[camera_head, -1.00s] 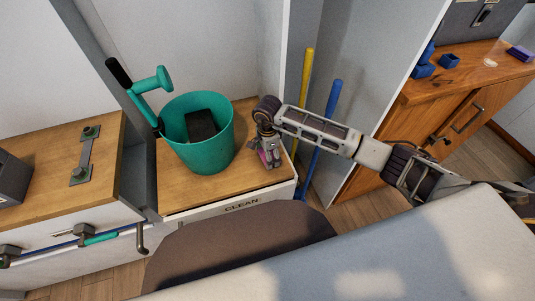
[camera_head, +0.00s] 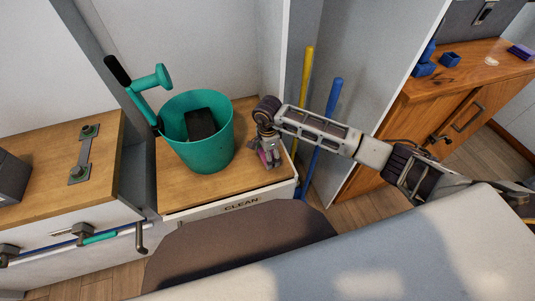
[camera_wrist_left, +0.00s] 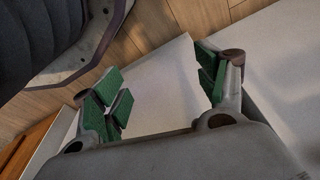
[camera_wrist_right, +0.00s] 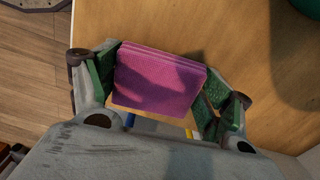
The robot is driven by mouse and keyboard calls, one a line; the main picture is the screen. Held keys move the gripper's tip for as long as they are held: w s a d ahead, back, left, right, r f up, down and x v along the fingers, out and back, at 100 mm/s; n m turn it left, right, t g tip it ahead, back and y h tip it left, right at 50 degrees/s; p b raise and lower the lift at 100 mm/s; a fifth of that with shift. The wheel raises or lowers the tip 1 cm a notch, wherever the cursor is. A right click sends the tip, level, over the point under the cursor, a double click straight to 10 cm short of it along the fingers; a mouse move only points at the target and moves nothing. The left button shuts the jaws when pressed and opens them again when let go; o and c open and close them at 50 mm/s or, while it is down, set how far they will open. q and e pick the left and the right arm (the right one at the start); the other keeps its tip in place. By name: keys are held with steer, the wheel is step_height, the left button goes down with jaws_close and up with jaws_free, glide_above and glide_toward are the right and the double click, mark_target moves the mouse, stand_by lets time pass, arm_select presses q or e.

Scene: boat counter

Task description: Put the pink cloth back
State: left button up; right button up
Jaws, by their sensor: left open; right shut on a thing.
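The pink cloth (camera_wrist_right: 158,80) is a folded pad between the green-padded fingers of my right gripper (camera_wrist_right: 157,88) in the right wrist view. In the head view the right gripper (camera_head: 269,157) points down at the right end of the wooden counter marked CLEAN (camera_head: 215,196), with a sliver of pink at its fingertips. I cannot tell whether the cloth touches the wood. My left gripper (camera_wrist_left: 165,95) is open and empty in the left wrist view, over a pale surface and wood floor; it is not in the head view.
A teal bucket (camera_head: 213,150) holding a dark block stands left of the right gripper. A yellow pole (camera_head: 306,75) and a blue pole (camera_head: 332,105) stand just right of the counter. Bare wood lies in front of the bucket.

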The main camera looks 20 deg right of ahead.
steer(key=o, duration=1.3)
arm_select(q)
steer(key=shift+f, duration=0.15)
arm_select(e)
steer(key=shift+r, duration=0.15)
steer(key=shift+r+p, duration=0.25)
steer(key=shift+p, duration=0.25)
arm_select(q)
step_height(320, 180, down, 6)
steer(key=s+a+p, duration=0.1)
steer(key=s+a, duration=0.1)
steer(key=shift+a, duration=0.2)
arm_select(e)
steer(key=shift+w+d+r, duration=0.1)
steer(key=shift+r, duration=3.35)
steer(key=shift+w+d+r, duration=0.1)
steer(key=shift+r, duration=3.35)
